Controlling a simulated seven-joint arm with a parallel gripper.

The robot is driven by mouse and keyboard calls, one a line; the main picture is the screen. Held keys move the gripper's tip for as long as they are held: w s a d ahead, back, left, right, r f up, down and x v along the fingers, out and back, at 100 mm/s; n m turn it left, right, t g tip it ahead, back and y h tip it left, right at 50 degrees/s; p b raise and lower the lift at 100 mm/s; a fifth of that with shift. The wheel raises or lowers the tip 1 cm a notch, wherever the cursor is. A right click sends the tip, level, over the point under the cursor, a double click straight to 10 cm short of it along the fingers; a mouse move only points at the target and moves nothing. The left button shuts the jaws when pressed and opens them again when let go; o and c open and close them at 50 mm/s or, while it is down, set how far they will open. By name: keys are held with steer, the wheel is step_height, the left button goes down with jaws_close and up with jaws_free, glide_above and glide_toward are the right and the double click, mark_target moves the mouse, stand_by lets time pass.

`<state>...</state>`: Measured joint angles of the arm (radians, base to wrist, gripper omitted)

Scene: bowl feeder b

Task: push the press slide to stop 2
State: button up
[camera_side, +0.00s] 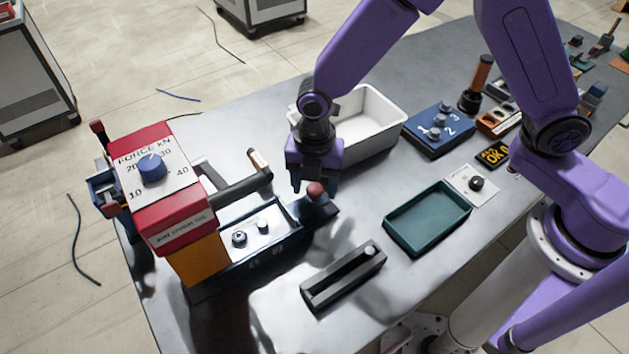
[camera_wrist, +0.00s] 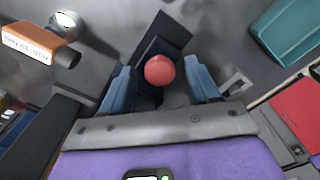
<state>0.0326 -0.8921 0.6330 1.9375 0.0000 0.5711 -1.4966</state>
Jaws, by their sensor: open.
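The press (camera_side: 165,185) stands at the left in the side view, with a red head, a blue force dial (camera_side: 152,168) and a yellow lower body. Its dark slide track (camera_side: 265,257) runs out to the right, with a pale plate carrying small round parts. A dark block with a red ball knob (camera_side: 316,190) is at the track's right end. My gripper (camera_side: 312,184) points down at this knob. In the wrist view, the red knob (camera_wrist: 165,71) lies between my open blue fingers (camera_wrist: 158,68), with gaps visible on both sides. Stop marks are too small to read.
A white bin (camera_side: 375,125) stands behind my gripper. The press's dark lever (camera_side: 240,187) reaches close to my gripper's left. Bare table (camera_side: 385,315) lies in front.

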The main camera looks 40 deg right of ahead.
mark_target(258, 224)
jaws_close()
steer(key=a, duration=1.2)
steer(key=shift+a, duration=0.35)
jaws_free()
